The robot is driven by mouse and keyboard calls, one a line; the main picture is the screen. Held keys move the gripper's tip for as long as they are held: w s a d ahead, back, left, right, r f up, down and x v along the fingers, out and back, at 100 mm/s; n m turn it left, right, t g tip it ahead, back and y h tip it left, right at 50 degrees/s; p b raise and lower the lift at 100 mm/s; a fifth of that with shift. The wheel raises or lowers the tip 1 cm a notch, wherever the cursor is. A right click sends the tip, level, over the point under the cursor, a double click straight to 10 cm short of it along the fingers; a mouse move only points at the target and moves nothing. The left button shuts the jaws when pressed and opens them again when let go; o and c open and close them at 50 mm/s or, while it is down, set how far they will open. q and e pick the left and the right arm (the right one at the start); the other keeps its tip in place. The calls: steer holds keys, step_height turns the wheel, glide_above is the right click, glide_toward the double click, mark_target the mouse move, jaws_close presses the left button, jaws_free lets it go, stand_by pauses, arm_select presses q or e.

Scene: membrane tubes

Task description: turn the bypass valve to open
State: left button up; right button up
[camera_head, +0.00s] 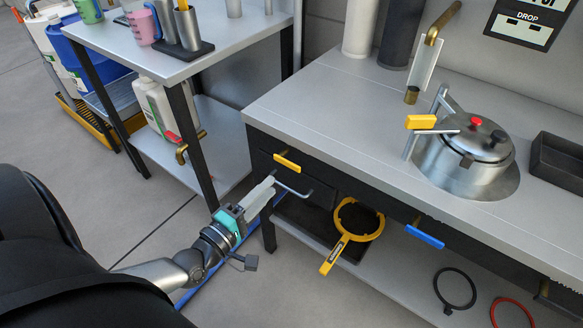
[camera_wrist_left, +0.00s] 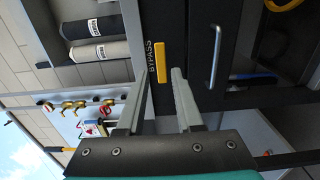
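The bypass valve handle (camera_head: 287,161) is a small yellow bar on the dark front panel of the bench, near its left end, and lies along the panel. In the left wrist view the yellow bar (camera_wrist_left: 160,62) shows beside the printed word BYPASS, between the lines of the two fingers. My left gripper (camera_head: 270,184) is just below and in front of the handle in the head view. Its fingers (camera_wrist_left: 161,72) are open with nothing held. They look apart from the handle, but the exact gap is unclear. My right gripper is not in view.
A metal drawer handle (camera_head: 295,190) is close beside my left fingers. A yellow ring tool (camera_head: 346,236) lies on the lower shelf. A blue handle (camera_head: 425,236) is farther right on the panel. A lidded steel vessel (camera_head: 463,165) is set in the bench top (camera_head: 330,110).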

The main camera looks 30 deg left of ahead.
mark_target(291, 167)
arm_select(q)
steer(key=w, duration=0.3)
steer(key=w+b, duration=0.1)
steer(key=w, duration=0.2)
steer(key=w+b, duration=0.1)
steer(key=w, duration=0.2)
steer(key=shift+w+d, duration=0.35)
steer(key=shift+d, duration=0.05)
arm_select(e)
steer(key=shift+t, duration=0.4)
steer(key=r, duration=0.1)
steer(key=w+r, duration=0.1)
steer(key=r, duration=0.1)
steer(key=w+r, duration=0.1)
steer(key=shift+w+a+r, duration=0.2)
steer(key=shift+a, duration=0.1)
arm_select(q)
jaws_close()
